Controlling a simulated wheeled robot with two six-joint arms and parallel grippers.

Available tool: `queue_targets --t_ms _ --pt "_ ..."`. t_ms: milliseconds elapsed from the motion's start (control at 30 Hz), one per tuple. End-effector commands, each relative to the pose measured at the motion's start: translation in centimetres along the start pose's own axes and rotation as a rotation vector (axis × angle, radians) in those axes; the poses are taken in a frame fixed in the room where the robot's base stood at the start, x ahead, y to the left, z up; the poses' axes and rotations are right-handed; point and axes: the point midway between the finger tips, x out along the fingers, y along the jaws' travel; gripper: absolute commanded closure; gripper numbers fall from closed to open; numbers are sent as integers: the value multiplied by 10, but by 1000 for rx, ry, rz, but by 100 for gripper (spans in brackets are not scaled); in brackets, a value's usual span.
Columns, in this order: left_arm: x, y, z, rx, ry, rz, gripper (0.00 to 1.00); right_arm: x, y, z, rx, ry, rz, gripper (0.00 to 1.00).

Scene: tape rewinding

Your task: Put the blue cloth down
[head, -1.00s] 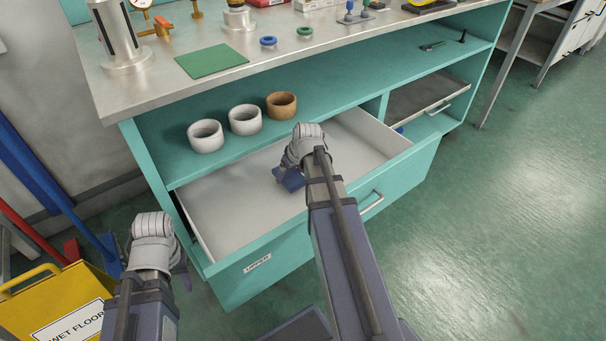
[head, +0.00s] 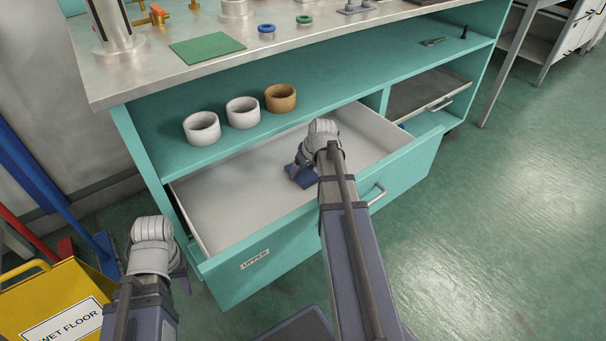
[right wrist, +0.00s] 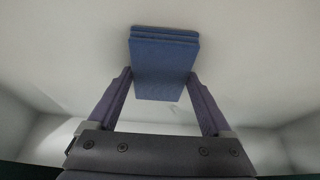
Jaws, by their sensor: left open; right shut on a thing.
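The blue cloth (head: 301,174) is a folded dark-blue pad at my right gripper, inside the open drawer (head: 227,203). It also shows in the right wrist view (right wrist: 165,62), between the two fingers of my right gripper (right wrist: 160,82). My right gripper (head: 300,165) is shut on the cloth, low over the pale drawer floor; I cannot tell if the cloth touches the floor. My left gripper (head: 180,280) is open and empty, outside the drawer at the lower left; its fingers are mostly hidden by the arm.
The drawer front carries an "UPPER" label (head: 255,259) and a handle (head: 377,195). Two white rings (head: 202,129) and a tan ring (head: 280,98) stand on the shelf above. A yellow wet-floor bucket (head: 60,300) is at lower left. The drawer's left part is clear.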

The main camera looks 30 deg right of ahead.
Motion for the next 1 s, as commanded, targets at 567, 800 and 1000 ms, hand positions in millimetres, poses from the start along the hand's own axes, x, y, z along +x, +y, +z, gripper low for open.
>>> queue_targets --t_ms 567,800,1000 --pt "1 0 0 0 0 0 55 1 0 0 0 0 0 0" --pt "-1 0 0 0 0 0 55 -1 0 0 0 0 0 0" --pt "-13 -1 1 0 -1 0 55 -14 0 -2 1 0 0 0"
